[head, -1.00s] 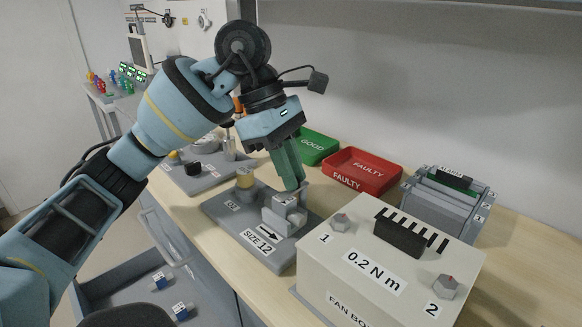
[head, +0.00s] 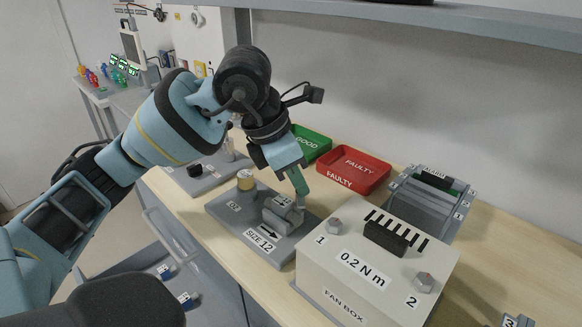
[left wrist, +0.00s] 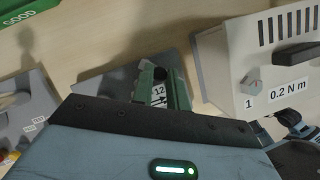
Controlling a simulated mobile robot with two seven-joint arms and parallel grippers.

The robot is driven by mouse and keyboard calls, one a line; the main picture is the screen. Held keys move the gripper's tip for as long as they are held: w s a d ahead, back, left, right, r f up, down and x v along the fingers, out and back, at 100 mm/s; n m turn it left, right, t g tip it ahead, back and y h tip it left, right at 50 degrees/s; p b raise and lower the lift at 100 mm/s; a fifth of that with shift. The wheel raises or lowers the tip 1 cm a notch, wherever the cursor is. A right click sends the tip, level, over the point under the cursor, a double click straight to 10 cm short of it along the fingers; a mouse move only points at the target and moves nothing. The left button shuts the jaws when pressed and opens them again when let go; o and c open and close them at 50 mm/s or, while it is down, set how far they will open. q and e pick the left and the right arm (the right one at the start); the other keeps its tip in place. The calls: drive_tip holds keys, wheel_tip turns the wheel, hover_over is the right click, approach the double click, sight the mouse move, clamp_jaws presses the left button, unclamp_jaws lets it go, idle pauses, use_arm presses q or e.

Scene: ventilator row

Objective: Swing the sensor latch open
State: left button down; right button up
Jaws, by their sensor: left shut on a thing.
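The grey sensor fixture (head: 284,212) stands on a grey base plate (head: 225,207) labelled SIZE 12, with an arrow on the label. My left gripper (head: 302,192) reaches down to the right end of the fixture, its green fingers shut on a small part there, which I take to be the latch. The fingers mostly hide that part. In the left wrist view a dark round end shows between the fingers (left wrist: 163,90), above the "12" label. I cannot tell how far the latch is turned. My right gripper is not in view.
A cream fan box (head: 375,265) stands close on the right. A red FAULTY tray (head: 346,172) and a green GOOD tray (head: 313,147) lie behind. A brass-topped post (head: 246,181) rises from the plate. An open drawer (head: 135,255) is below the bench's front edge.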

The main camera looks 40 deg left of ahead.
use_arm(q)
drive_tip(key=n, duration=0.1)
drive_tip(key=n+y+p, duration=0.1)
drive_tip(key=n, duration=0.1)
drive_tip(key=d+n+t+p, duration=0.1)
drive_tip(key=shift+w+r+n+y, duration=0.2)
drive_tip(key=shift+w+n+y, duration=0.05)
drive_tip(key=shift+n+y, duration=0.05)
drive_tip(key=n+p, duration=0.1)
drive_tip(key=n+y, duration=0.1)
drive_tip(key=n, duration=0.1)
drive_tip(key=shift+w+d+p, duration=0.1)
drive_tip(key=shift+w+p, duration=0.15)
drive_tip(key=shift+p, duration=0.1)
drive_tip(key=shift+w+f+n+y+p, duration=0.15)
drive_tip(key=shift+n+y+p, duration=0.2)
drive_tip(key=shift+n, duration=0.45)
drive_tip(key=c, duration=1.4)
unclamp_jaws()
drive_tip(key=shift+o, duration=0.2)
